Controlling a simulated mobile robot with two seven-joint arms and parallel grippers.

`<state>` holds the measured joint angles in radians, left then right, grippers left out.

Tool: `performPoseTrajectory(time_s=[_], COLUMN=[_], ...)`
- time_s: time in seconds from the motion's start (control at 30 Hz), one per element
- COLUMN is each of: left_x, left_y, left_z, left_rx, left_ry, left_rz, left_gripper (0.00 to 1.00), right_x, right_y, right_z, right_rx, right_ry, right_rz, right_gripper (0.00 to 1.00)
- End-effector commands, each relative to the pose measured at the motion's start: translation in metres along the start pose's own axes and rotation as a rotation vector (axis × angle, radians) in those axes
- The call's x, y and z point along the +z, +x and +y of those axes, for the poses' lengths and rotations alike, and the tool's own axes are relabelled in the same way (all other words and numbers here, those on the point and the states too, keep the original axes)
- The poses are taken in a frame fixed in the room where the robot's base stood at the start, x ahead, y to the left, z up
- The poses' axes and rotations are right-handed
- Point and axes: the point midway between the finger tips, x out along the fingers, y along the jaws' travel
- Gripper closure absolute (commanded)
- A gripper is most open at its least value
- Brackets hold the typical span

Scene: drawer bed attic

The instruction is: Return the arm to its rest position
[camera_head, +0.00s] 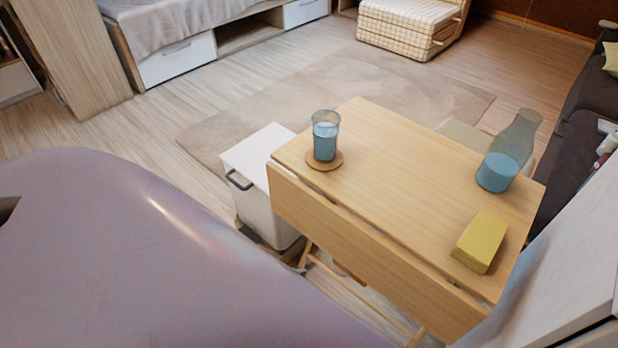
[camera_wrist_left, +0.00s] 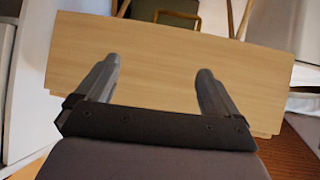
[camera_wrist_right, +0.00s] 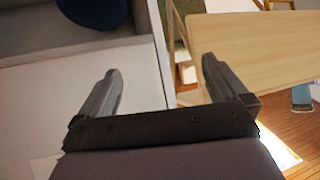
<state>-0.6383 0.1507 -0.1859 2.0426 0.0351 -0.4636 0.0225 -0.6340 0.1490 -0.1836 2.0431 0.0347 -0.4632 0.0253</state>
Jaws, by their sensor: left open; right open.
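My left gripper (camera_wrist_left: 158,70) is open and empty in the left wrist view, its two fingers apart in front of a plain wooden panel (camera_wrist_left: 165,45). My right gripper (camera_wrist_right: 162,68) is open and empty in the right wrist view, between a pale surface (camera_wrist_right: 45,95) and a wooden tabletop (camera_wrist_right: 260,45). Neither gripper shows in the head view. There, a large smooth mauve part of my own arm (camera_head: 150,260) fills the lower left and hides the floor behind it.
The wooden table (camera_head: 410,165) holds a glass of blue liquid (camera_head: 325,138) on a round coaster (camera_head: 324,164), a carafe (camera_head: 507,155) and a yellow block (camera_head: 480,242). A white bin (camera_head: 262,200) stands at its left. Beyond is a rug (camera_head: 330,95) with open floor.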

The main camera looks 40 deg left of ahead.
Motion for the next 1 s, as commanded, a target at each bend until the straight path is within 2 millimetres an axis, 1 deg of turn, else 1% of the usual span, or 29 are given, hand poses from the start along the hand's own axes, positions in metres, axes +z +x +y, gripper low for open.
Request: performPoseTrajectory(time_s=[0.17,0.27,0.37,0.53,0.73,0.8,0.9,1.0], left_x=[-0.002,-0.011,-0.026,-0.058,-0.095,-0.105,-0.113,-0.118], left_y=[-0.001,-0.007,-0.020,-0.047,-0.077,-0.085,-0.093,-0.098], left_z=[-0.001,-0.001,-0.001,-0.001,-0.002,-0.002,-0.004,-0.007], left_rx=[-0.001,-0.003,-0.006,-0.014,-0.021,-0.025,-0.032,-0.039], left_ry=[-0.001,0.000,0.003,0.008,0.017,0.020,0.024,0.027], left_rz=[0.002,0.003,0.004,0.005,0.014,0.016,0.014,0.016], left_gripper=[0.05,0.05,0.05,0.05,0.05,0.05,0.05,0.05], right_x=[-0.002,-0.011,-0.028,-0.064,-0.091,-0.098,-0.109,-0.115], right_y=[-0.001,-0.008,-0.021,-0.048,-0.077,-0.086,-0.095,-0.099], right_z=[0.000,-0.001,-0.001,-0.001,0.003,0.005,0.006,0.005], right_rx=[0.000,0.000,0.001,0.008,0.022,0.028,0.033,0.035], right_ry=[0.000,-0.001,-0.005,-0.015,-0.024,-0.027,-0.029,-0.028], right_rz=[0.001,0.001,0.004,0.014,0.005,0.001,0.005,0.009], right_gripper=[0.00,0.00,0.00,0.00,0.00,0.00,0.00,0.00])
